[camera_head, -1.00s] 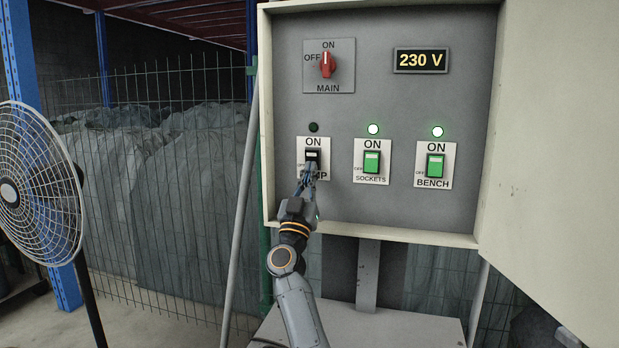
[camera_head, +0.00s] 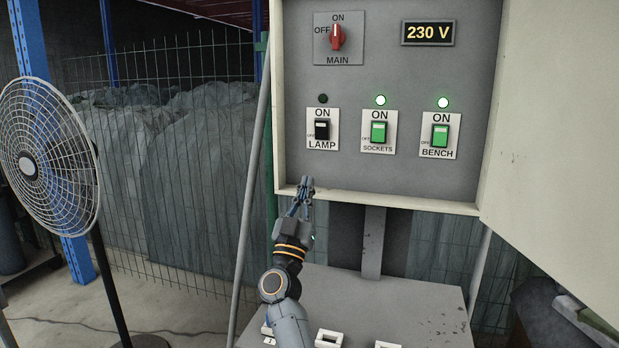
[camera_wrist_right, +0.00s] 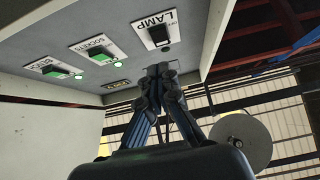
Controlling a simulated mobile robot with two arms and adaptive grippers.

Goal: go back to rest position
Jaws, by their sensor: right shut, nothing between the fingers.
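My right gripper (camera_head: 304,186) is shut and empty, in front of the lower left edge of the open electrical cabinet (camera_head: 420,195), apart from the switches. In the right wrist view its closed fingers (camera_wrist_right: 161,72) point up below the panel. The lamp switch (camera_head: 322,130) is black with its indicator dark. The sockets switch (camera_head: 379,132) and the bench switch (camera_head: 440,136) are green with lit indicators. The red main knob (camera_head: 337,37) points upward to ON, and the display (camera_head: 428,33) reads 230 V. My left gripper is not in view.
The open cabinet door (camera_head: 555,130) stands at the right. A fan (camera_head: 45,155) stands at the left, before a wire fence (camera_head: 180,170). A grey table (camera_head: 400,300) with white pieces lies below the cabinet. Open space lies between fan and table.

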